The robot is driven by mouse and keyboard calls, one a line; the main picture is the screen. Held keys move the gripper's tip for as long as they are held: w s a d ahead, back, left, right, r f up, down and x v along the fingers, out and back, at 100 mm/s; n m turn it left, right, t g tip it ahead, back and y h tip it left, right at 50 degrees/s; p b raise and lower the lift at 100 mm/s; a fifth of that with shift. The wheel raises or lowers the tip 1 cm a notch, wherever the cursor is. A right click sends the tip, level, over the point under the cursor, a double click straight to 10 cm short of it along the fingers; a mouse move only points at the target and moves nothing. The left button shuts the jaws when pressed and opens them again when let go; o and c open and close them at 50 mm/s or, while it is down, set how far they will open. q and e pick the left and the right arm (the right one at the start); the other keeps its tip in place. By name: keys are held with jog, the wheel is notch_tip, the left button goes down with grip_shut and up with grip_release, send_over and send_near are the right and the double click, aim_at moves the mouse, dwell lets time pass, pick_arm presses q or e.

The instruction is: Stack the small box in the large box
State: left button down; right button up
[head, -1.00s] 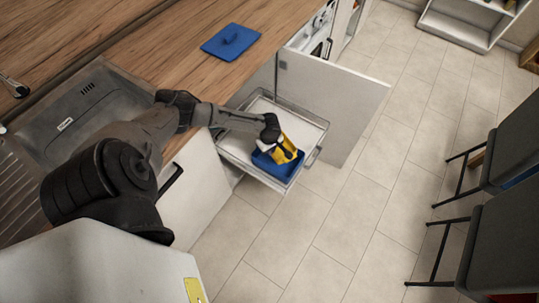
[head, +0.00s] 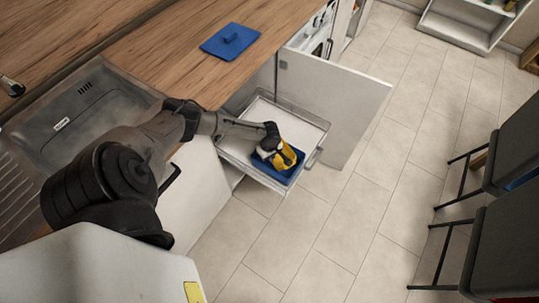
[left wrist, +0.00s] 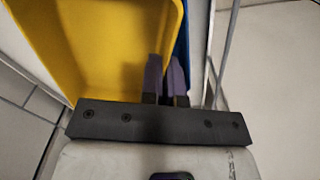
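The small box is yellow (head: 285,157). It sits in or over the large blue box (head: 287,178) on the pull-out tray. It looks slightly tilted, and I cannot tell whether it rests on the blue box's floor. My left gripper (head: 268,146) reaches in from the left above them. In the left wrist view the two fingers (left wrist: 165,88) are close together on the yellow box's wall (left wrist: 115,45), one inside it and one outside. A strip of the blue box (left wrist: 183,50) shows just beyond. My gripper hides part of both boxes. My right gripper is out of view.
The white pull-out tray (head: 262,112) has a wire rail, beside an open white cabinet door (head: 340,100). A blue lid (head: 231,40) lies on the wooden counter. A sink (head: 75,115) is at left, chairs (head: 505,235) at right. The tiled floor between is clear.

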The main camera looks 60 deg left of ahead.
pick_arm(q)
jog(key=shift+f, duration=0.2)
jog(key=c, duration=1.4)
grip_release()
jog(key=shift+o, duration=0.2)
jog(key=shift+r, duration=0.55)
notch_tip(320, 180, up, 12)
jog(key=p, duration=0.4)
jog(key=shift+p, duration=0.4)
